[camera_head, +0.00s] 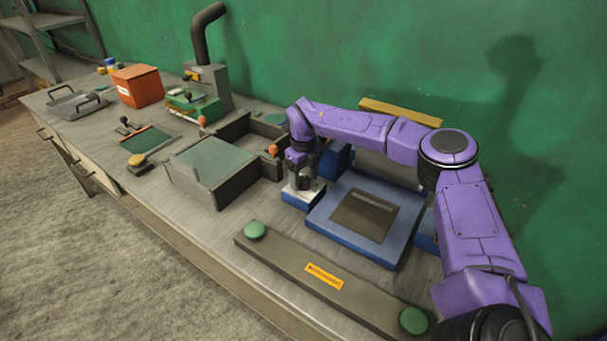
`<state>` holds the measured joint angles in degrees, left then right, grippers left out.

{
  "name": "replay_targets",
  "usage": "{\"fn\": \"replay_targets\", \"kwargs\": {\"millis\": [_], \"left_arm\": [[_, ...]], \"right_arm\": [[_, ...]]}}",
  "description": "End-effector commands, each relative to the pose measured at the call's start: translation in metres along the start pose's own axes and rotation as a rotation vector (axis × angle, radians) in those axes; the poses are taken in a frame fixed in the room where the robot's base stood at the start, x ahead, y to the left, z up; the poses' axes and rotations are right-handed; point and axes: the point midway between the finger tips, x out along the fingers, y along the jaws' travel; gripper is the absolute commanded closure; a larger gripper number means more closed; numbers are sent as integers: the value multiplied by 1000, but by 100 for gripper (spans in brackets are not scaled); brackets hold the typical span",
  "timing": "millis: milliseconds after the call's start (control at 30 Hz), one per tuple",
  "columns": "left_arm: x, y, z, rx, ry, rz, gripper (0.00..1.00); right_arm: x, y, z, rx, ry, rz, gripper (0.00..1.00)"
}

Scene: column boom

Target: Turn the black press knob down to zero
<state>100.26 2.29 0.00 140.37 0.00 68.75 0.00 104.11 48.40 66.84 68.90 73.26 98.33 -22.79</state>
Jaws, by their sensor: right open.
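My right gripper (302,180) is open and points down over a small blue block with a pale top (300,195), left of the blue press base (340,229). The black press knob cannot be told apart from the dark gripper fingers there; it may be hidden among them. Whether the fingers touch anything is too small to tell. My left gripper is not in view.
A dark bar with two green buttons (325,276) lies along the bench front. A grey box with a green top (212,168) stands left of the gripper. Further left are a green machine with a black pipe (207,82), an orange bin (138,86) and a tray (77,104). A green wall stands behind.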

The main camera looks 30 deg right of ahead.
Motion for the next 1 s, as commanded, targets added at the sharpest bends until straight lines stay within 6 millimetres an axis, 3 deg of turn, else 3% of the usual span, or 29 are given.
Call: {"fn": "replay_targets", "kwargs": {"millis": [233,400,767,1000], "left_arm": [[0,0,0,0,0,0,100],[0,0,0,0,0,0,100],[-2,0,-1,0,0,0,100],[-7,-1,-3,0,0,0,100]], "right_arm": [[2,0,0,0,0,0,35],[2,0,0,-1,0,0,90],[0,0,1,-41,-1,-1,91],[-1,0,1,-184,-2,-2,91]]}}
